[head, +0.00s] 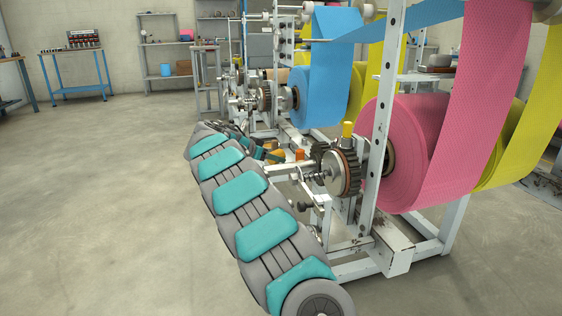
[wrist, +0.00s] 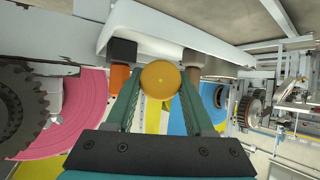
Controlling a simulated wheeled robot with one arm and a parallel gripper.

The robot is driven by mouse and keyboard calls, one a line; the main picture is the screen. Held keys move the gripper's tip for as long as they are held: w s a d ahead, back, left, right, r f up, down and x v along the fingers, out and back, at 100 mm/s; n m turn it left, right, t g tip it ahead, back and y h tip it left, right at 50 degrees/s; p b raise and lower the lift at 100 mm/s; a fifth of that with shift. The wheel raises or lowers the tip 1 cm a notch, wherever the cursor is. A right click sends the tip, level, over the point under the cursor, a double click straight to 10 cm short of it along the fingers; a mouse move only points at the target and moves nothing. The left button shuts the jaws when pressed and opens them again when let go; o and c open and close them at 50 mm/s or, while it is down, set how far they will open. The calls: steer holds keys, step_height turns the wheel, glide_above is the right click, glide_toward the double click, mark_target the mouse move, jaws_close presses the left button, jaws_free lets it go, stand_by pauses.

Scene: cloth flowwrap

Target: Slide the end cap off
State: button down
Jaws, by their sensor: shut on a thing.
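In the wrist view my gripper (wrist: 160,73) has its two green fingers on either side of a round, yellow-orange cap (wrist: 160,80), which appears to be the end cap. The fingers are shut on it, and its flat round face is toward the camera. Whether it still sits on a shaft behind cannot be seen. In the head view my arm reaches away to the machine's left side, and its far end is small and partly lost among machine parts, so the grip is unclear there.
The white machine frame (head: 399,256) carries a pink roll (head: 405,150), a blue roll (head: 318,95) and a yellow roll (head: 500,150). A dark gear (head: 343,172) and a yellow-topped post (head: 348,129) stand near my arm. An orange cylinder (wrist: 120,78) is close left of the fingers. Open floor lies left.

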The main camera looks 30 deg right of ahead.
steer(key=shift+f+b, duration=0.85)
steer(key=shift+b, duration=0.1)
steer(key=shift+c, duration=1)
jaws_free()
steer(key=v, duration=0.7)
steer(key=shift+a+r, duration=0.2)
steer(key=shift+a, duration=0.15)
